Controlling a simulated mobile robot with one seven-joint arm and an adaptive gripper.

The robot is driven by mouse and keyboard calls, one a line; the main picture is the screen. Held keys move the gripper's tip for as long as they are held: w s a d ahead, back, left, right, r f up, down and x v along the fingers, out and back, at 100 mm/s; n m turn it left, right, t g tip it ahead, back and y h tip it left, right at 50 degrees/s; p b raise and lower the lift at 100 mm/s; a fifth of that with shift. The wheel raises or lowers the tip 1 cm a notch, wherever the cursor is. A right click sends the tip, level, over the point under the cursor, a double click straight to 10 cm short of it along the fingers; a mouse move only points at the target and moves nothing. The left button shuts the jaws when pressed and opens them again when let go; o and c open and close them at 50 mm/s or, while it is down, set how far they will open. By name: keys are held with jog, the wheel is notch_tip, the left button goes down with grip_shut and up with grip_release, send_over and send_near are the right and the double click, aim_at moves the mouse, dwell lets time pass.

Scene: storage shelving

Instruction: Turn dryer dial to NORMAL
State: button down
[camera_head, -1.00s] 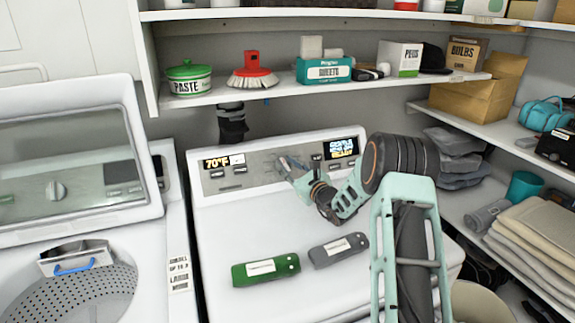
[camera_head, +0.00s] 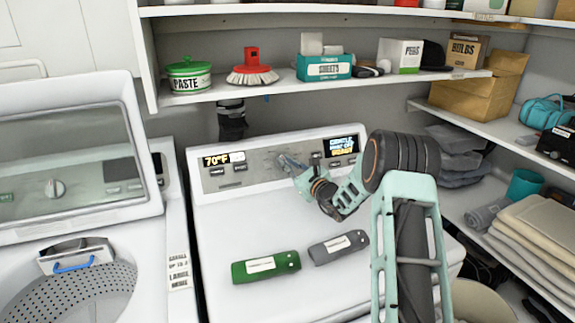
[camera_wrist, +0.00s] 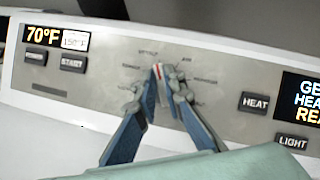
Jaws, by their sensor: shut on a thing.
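The dryer (camera_head: 215,215) stands in the middle of the head view, with its control panel (camera_head: 262,170) along the back edge. My gripper (camera_head: 286,163) reaches the middle of that panel. In the wrist view my gripper's two blue fingers (camera_wrist: 160,88) are shut on the dial (camera_wrist: 160,72), one on each side of it. The dial shows a narrow red and white mark at its upper end. Small labels ring the dial, too blurred to read. The fingers hide the dial's lower part.
A HEAT button (camera_wrist: 254,103) and a LIGHT button (camera_wrist: 291,141) are right of the dial. A START button (camera_wrist: 73,63) is at left. A green case (camera_head: 266,266) and a grey case (camera_head: 339,247) lie on the dryer top. A shelf (camera_head: 290,89) runs above.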

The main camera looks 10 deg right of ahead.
jog(key=n+b, duration=0.1)
jog(key=n+g+y+b, duration=0.1)
jog(key=n+b, duration=0.2)
jog(key=shift+f+n+g+y+b, duration=0.25)
jog(key=shift+n+g+y+b, duration=0.05)
jog(key=shift+b, duration=0.1)
jog(key=n+g+b, duration=0.1)
jog(key=n, duration=0.1)
jog(key=n+g+b, duration=0.1)
jog(key=n+b, duration=0.1)
jog(key=n, duration=0.1)
jog(key=shift+r+y, duration=0.15)
jog(key=shift+y, duration=0.25)
jog(key=n+g, duration=0.2)
jog(key=n, duration=0.3)
jog(key=shift+r+b, duration=0.15)
jog(key=shift+b, duration=0.2)
jog(key=shift+n+g+h+p, duration=0.25)
jog(key=shift+n+g+h, duration=0.25)
jog(key=shift+n, duration=0.55)
jog(key=shift+n+g+h+p, duration=0.3)
jog(key=shift+n+g, duration=0.3)
jog(key=shift+n, duration=0.45)
jog(key=c, duration=2)
grip_release()
